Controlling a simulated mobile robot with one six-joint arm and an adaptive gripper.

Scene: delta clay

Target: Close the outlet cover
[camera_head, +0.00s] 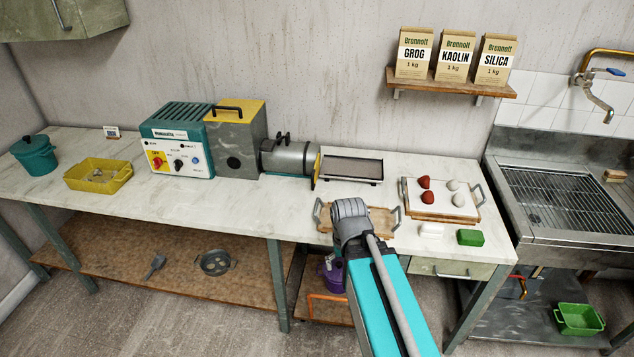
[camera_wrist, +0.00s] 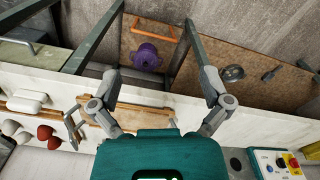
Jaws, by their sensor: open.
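The clay machine's grey barrel (camera_head: 289,157) stands on the worktop. At its right end is a thin yellow-edged plate (camera_head: 316,170), which looks like the outlet cover. It shows nearly edge-on, so I cannot tell how far it stands from the outlet. The machine's outlet end is not in the wrist view. In the wrist view my gripper (camera_wrist: 160,76) is open and empty, its two fingers spread wide above the worktop's front edge. In the head view my arm reaches over the front of the worktop, right of and nearer than the plate; the fingers are hidden there.
A dark tray (camera_head: 349,183) stands right of the outlet. A wooden board with handles (camera_head: 379,222) lies partly behind my arm. Another board (camera_head: 470,208) holds red and white lumps. A green block (camera_head: 470,237) lies near the front edge. A purple pot (camera_wrist: 146,57) stands below.

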